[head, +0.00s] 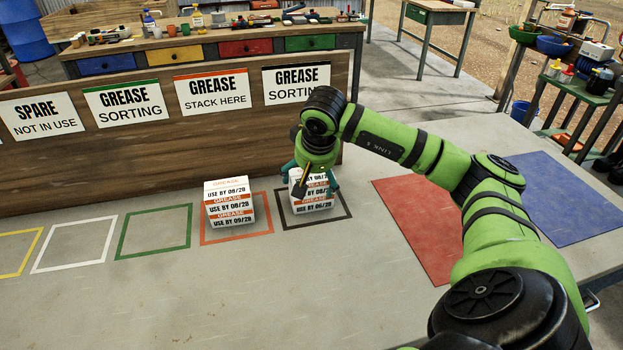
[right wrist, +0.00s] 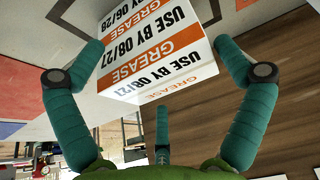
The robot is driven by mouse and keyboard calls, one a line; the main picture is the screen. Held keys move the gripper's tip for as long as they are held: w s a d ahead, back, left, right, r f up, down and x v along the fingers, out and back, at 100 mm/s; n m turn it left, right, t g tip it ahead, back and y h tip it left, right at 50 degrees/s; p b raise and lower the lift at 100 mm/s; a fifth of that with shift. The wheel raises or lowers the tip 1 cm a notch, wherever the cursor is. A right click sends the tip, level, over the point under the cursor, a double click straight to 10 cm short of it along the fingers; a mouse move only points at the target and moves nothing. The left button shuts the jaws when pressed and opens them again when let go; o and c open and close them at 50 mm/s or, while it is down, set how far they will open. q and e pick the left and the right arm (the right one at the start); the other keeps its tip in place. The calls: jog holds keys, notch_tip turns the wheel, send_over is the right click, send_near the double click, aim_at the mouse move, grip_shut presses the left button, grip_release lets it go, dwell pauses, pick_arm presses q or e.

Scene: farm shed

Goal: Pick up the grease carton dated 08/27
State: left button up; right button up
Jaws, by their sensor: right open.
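A stack of white and orange grease cartons (head: 318,205) stands in the black-outlined square. In the right wrist view, the top carton (right wrist: 165,75) has a label that appears to read USE BY 08/27; a label further down reads 06/28. My right gripper (head: 312,180) is over this stack, with its teal fingers open on either side of the cartons. The right wrist view also shows the open gripper (right wrist: 157,46), with carton faces between the fingers. Contact is not clear. In the head view, the gripper partly hides the upper cartons. My left gripper is not in view.
A second grease stack (head: 230,205) stands close on the left in the orange square; one label reads 09/28. A wooden board (head: 160,150) with signs rises behind. Empty outlined squares lie further left. Red (head: 425,225) and blue (head: 565,200) mats lie right.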

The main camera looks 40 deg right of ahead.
jog(key=shift+w+f, duration=0.1)
jog(key=shift+f, duration=0.1)
jog(key=c, duration=1.1)
jog(key=shift+r, duration=0.1)
jog(key=shift+c, duration=0.3)
